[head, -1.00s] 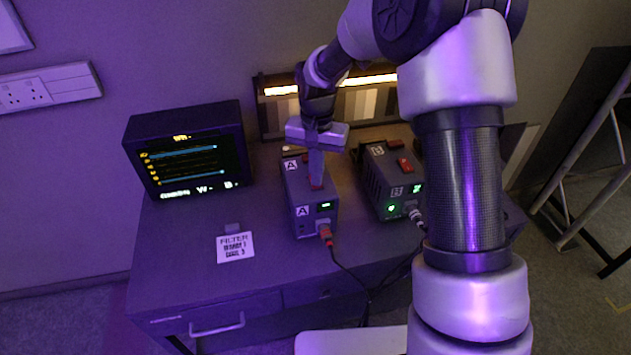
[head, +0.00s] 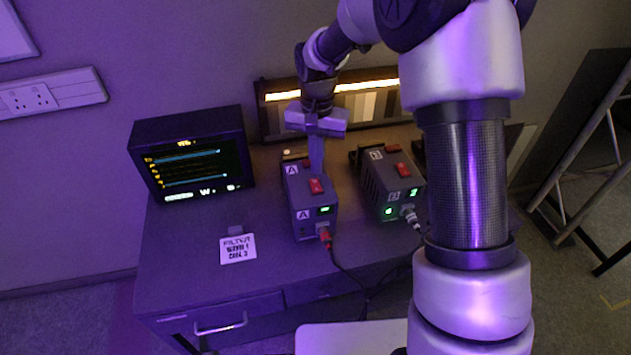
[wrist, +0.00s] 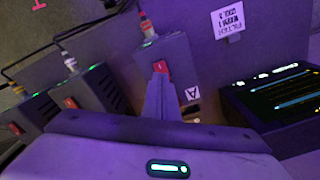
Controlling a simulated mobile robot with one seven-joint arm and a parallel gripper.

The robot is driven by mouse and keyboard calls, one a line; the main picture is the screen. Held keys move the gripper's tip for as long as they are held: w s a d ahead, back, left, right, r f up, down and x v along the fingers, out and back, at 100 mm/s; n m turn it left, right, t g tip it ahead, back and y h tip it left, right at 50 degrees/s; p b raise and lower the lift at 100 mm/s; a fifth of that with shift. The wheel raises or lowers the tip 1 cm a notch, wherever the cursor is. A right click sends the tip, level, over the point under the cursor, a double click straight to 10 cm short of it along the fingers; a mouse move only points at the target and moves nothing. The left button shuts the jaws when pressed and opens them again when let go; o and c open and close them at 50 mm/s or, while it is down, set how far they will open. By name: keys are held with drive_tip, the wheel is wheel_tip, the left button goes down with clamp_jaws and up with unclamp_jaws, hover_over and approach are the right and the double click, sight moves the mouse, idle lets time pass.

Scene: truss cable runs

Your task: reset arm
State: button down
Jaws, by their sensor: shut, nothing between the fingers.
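My gripper (head: 316,168) is shut and empty, pointing down over the rear part of the box marked A (head: 298,212). Its closed fingers also show in the wrist view (wrist: 160,88), in line with that box's red switch (wrist: 161,67). In the head view the red switch (head: 316,186) is uncovered, just in front of the fingertips. I cannot tell the exact gap between fingertips and box. My arm stretches from the right across the desk.
The box marked B (head: 377,190) stands right of box A; both have lit green displays and front cables. A monitor (head: 190,160) and a FILTER card (head: 238,249) are on the desk's left. A lit strip panel (head: 365,106) stands behind. The desk's (head: 190,255) front left is clear.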

drive_tip(key=shift+r, duration=0.35)
drive_tip(key=s+d+r+n+t, duration=0.1)
drive_tip(key=s+d+r, duration=0.2)
drive_tip(key=s+r, duration=0.4)
drive_tip(key=s+d+r+n+t, duration=0.15)
drive_tip(key=s+d+r, duration=0.25)
drive_tip(key=r, duration=0.5)
drive_tip(key=s+d+r+t, duration=0.1)
drive_tip(key=s+d, duration=0.1)
drive_tip(key=s, duration=0.5)
drive_tip(key=s+d+r+n+t, duration=0.1)
drive_tip(key=s+r+t, duration=0.1)
drive_tip(key=s, duration=0.6)
drive_tip(key=shift+d+r, duration=0.15)
drive_tip(key=shift+d, duration=0.2)
